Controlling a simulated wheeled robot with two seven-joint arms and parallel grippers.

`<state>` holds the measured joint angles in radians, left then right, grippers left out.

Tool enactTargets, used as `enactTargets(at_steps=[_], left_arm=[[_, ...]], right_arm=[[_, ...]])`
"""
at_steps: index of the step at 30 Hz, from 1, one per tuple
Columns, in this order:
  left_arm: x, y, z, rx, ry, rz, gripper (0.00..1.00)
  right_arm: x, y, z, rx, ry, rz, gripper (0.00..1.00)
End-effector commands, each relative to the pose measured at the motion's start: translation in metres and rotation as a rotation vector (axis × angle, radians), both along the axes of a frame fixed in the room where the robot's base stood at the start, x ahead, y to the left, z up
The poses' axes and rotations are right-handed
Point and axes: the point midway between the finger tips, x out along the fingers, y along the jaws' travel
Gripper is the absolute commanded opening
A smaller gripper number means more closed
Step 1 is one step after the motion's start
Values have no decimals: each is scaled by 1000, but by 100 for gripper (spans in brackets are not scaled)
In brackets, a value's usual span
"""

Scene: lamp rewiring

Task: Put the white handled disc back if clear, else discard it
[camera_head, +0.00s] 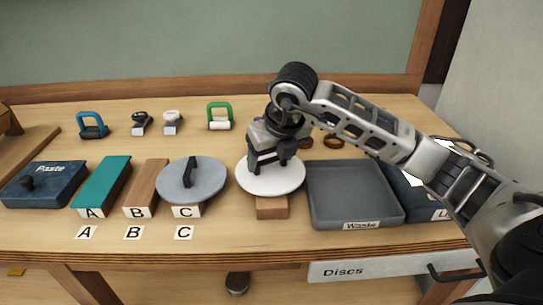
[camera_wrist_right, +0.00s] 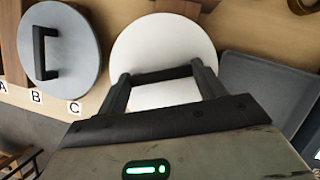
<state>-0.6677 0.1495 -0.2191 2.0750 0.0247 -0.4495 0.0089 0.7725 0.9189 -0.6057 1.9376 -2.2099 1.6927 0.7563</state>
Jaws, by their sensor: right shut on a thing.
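The white handled disc (camera_head: 283,187) is at the middle of the table, above a wooden block (camera_head: 272,208). I cannot tell whether it rests on the block or hangs just over it. My right gripper (camera_head: 273,163) comes down from above and is shut on the disc's dark handle. In the right wrist view the white disc (camera_wrist_right: 165,45) lies flat beyond the fingers, its visible face plain white. Its underside is hidden. The grey Waste tray (camera_head: 352,187) stands empty just right of the disc. My left gripper is not in view.
A grey disc with a black handle (camera_head: 207,182) lies over block C, left of the white disc. Teal block A (camera_head: 104,182), wooden block B (camera_head: 148,182) and a dark Paste box (camera_head: 45,184) stand further left. Small clamps stand behind. A drawer marked Discs (camera_head: 375,267) is below.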

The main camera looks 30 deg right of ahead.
Motion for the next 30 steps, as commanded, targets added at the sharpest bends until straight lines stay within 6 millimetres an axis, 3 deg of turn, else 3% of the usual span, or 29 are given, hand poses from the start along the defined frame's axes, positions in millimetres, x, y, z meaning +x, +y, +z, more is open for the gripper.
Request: enactTargets(at_steps=[26, 27, 29, 30], left_arm=[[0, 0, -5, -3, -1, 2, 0], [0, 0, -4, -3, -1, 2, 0], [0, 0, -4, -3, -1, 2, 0], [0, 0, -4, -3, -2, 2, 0]], right_arm=[[0, 0, -5, 0, -2, 0, 37], [0, 0, -4, 0, -2, 0, 77], [0, 0, -4, 0, -2, 0, 94], [0, 0, -4, 0, -2, 0, 94]])
